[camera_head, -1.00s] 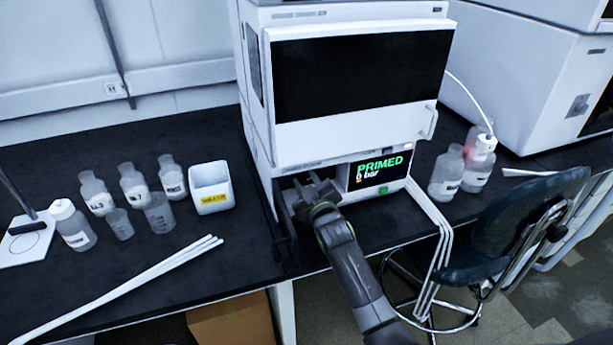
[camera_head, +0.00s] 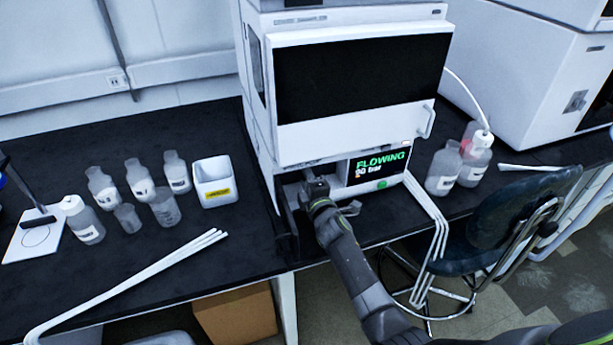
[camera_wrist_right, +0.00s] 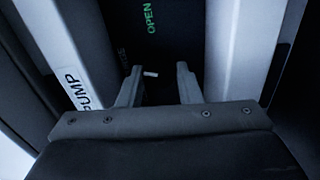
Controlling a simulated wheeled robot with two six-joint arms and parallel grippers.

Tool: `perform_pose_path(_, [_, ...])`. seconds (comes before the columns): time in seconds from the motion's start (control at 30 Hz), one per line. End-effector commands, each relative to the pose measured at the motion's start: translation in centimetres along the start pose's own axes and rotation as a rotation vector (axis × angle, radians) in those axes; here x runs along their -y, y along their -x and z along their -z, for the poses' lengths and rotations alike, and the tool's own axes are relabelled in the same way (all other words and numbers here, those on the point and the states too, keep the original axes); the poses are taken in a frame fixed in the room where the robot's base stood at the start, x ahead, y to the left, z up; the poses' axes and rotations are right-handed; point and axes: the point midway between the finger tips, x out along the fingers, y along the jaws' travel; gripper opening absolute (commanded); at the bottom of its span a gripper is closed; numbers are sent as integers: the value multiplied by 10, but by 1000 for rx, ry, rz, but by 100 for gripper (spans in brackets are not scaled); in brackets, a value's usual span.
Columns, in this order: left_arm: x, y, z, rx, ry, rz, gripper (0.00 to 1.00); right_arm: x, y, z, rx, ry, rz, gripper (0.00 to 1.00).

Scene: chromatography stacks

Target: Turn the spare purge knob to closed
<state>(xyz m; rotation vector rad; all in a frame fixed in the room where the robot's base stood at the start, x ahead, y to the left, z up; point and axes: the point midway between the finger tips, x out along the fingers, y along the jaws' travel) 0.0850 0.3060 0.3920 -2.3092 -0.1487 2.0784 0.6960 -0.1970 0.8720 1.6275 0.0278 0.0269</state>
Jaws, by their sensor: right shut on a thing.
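The spare purge knob is between my right fingers in the right wrist view, dark and hard to make out; a small white mark (camera_wrist_right: 150,74) shows there. A green OPEN label (camera_wrist_right: 150,18) lies beyond it, and a dimmer label is too faint to read. My right gripper (camera_wrist_right: 160,82) is shut on the knob, its two fingers either side. In the head view my right gripper (camera_head: 318,183) reaches into the recess of the white instrument stack (camera_head: 290,150), hiding the knob. The stack's screen (camera_head: 378,165) reads FLOWING, with a bar figure that looks like 90. My left gripper is out of view.
A white PUMP-labelled panel (camera_wrist_right: 72,85) is close left of the fingers. Several bottles (camera_head: 88,222) and a white bin (camera_head: 212,182) stand left on the black bench. White tubes (camera_head: 130,285) lie in front. A chair (camera_head: 520,210) stands at right.

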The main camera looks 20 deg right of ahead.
Motion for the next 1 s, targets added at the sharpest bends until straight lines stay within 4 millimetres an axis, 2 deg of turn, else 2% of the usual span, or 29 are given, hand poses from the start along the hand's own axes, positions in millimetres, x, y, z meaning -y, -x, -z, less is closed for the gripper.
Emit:
perform_pose_path(0.2, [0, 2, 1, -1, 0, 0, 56, 2, 0, 0, 1, 162, 4, 9])
perform_pose_path(0.5, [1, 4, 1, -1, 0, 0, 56, 3, 0, 0, 1, 297, 4, 9])
perform_pose_path(1.0, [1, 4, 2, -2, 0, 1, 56, 3, 0, 0, 1, 337, 4, 9])
